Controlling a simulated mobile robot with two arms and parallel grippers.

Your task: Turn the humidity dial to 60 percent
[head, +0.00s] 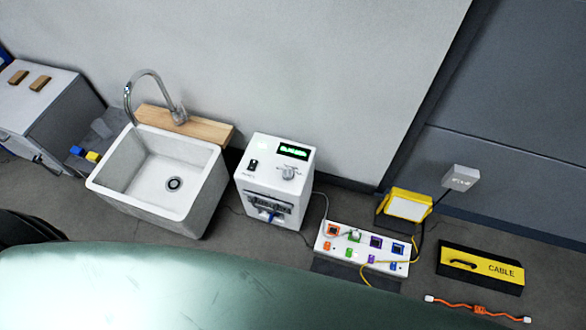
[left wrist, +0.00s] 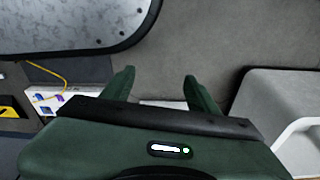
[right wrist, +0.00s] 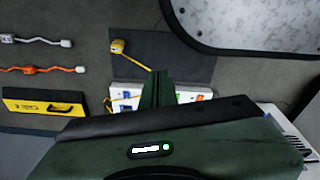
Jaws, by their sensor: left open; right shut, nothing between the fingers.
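The humidity dial (head: 289,172) is a small round grey knob on the sloped top of a white box (head: 275,209). A green lit display (head: 293,151) sits just above the dial; its reading is too small to make out. A dark switch (head: 253,163) is to the left of the dial. My left gripper (left wrist: 157,88) shows in the left wrist view with its fingers apart and nothing between them. My right gripper (right wrist: 158,85) shows in the right wrist view with its fingers together and empty. Neither gripper shows in the head view, and neither touches the dial.
A grey sink (head: 200,205) with a tap stands left of the box. To the right are a white panel with coloured sockets (head: 325,243), a yellow lamp (head: 408,208), a black and yellow cable box (head: 480,268) and an orange cable (head: 480,310). A yellow cord crosses the panel.

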